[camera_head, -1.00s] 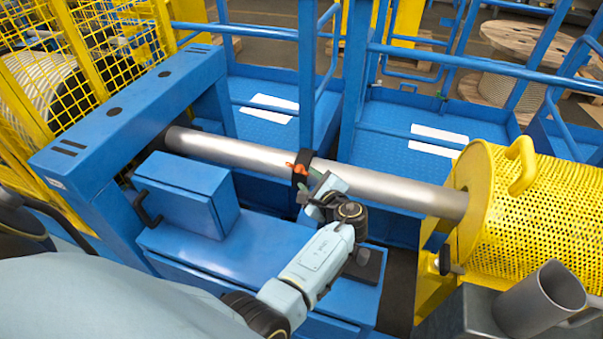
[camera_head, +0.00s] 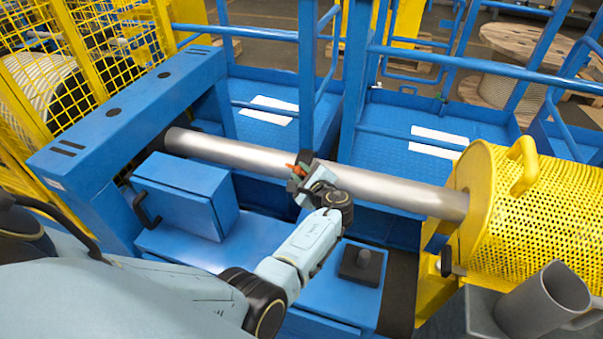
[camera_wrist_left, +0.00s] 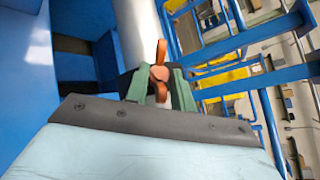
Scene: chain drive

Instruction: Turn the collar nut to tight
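The collar nut, with its orange wing-like handle (camera_head: 295,169), sits on the shiny steel shaft (camera_head: 390,188) near the shaft's middle. In the left wrist view the orange handle (camera_wrist_left: 160,72) stands straight ahead. My left gripper (camera_head: 304,172) is at the nut and hides most of the dark collar in the head view. Its green fingers (camera_wrist_left: 160,88) are spread, one on each side of the orange handle, with visible gaps. I cannot tell whether either finger touches it. My right gripper is in neither view.
A blue box with a black handle (camera_head: 185,194) stands left of my forearm. A yellow perforated guard (camera_head: 545,205) covers the shaft's right end. A grey mug (camera_head: 541,300) stands at the lower right. Blue railings (camera_head: 470,68) run behind the shaft.

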